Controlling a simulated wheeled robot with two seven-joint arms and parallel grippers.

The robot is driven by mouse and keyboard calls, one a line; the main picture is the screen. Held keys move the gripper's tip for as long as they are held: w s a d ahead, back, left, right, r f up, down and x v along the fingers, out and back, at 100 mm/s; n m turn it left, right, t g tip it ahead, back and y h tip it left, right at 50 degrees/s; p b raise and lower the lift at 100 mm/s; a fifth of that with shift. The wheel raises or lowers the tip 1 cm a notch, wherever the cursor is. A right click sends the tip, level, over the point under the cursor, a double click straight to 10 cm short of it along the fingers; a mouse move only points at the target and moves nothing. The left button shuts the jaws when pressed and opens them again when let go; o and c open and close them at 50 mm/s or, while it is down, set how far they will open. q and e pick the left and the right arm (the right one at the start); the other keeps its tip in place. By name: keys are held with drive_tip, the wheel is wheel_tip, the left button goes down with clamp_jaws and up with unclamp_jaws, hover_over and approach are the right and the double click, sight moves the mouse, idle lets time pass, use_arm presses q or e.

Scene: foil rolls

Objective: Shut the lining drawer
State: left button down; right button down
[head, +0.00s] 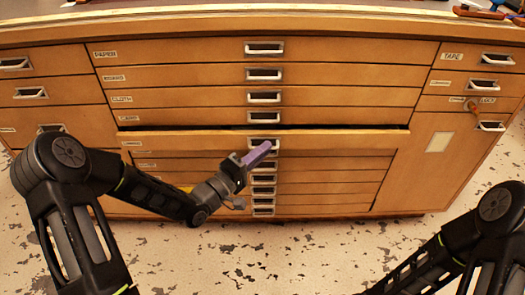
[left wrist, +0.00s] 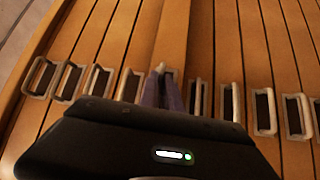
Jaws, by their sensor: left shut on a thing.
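The lining drawer (head: 340,143) is the wide drawer partway down the wooden cabinet. It stands a little out of the cabinet, with a dark gap along its top edge. My left gripper (head: 266,147) has purple fingers and reaches the drawer's pale handle (head: 277,143) at the middle of its front. The left wrist view also shows the purple fingers (left wrist: 168,90) closed at that handle, which they partly hide. The gripper is shut on the handle. My right arm shows at the lower right, but its gripper is out of view.
The other wide drawers above, such as the paper drawer (head: 190,53), look shut, as do the narrower ones below. The speckled floor (head: 300,255) in front is clear.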

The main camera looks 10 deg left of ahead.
idle(0.8)
use_arm(q)
drive_tip(key=w, duration=0.2)
drive_tip(key=w+a, duration=0.1)
drive_tip(key=shift+w, duration=0.35)
drive_tip(key=c, duration=1.5)
unclamp_jaws()
drive_tip(key=shift+w, duration=0.1)
drive_tip(key=shift+c, duration=0.2)
drive_tip(key=p, duration=0.1)
approach(263, 141)
drive_tip(key=w, duration=0.2)
drive_tip(key=shift+s+d, duration=0.15)
drive_tip(key=shift+d, duration=0.3)
